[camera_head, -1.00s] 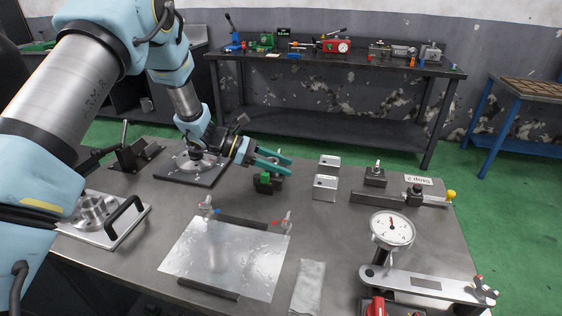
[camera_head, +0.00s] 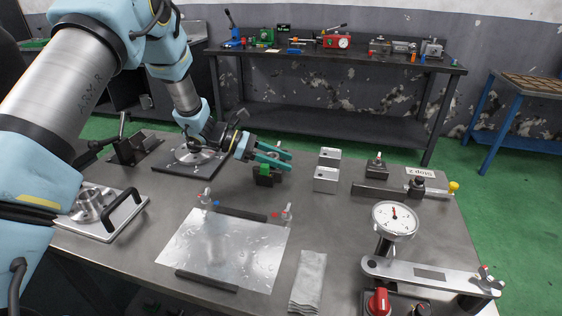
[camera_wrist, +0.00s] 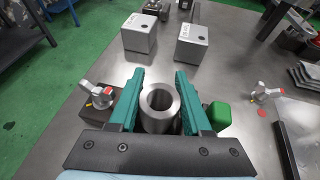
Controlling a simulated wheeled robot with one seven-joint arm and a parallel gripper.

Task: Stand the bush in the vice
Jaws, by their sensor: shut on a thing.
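The bush is a plain steel ring with an open bore, upright in the wrist view (camera_wrist: 160,106). My gripper (camera_wrist: 160,90) has its two green fingers on either side of it and is shut on it. In the head view my gripper (camera_head: 288,160) is over a small black vice (camera_head: 264,180) with a green knob. In the wrist view the vice's green knob (camera_wrist: 218,115) shows right of the fingers and its silver lever (camera_wrist: 100,96) left of them. The fingers hide most of the vice, and I cannot tell whether the bush touches it.
Two grey blocks (camera_head: 326,180) stand just right of the vice. A dial gauge (camera_head: 394,220) stands at the right. A round flange on a plate (camera_head: 188,170) sits behind left.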

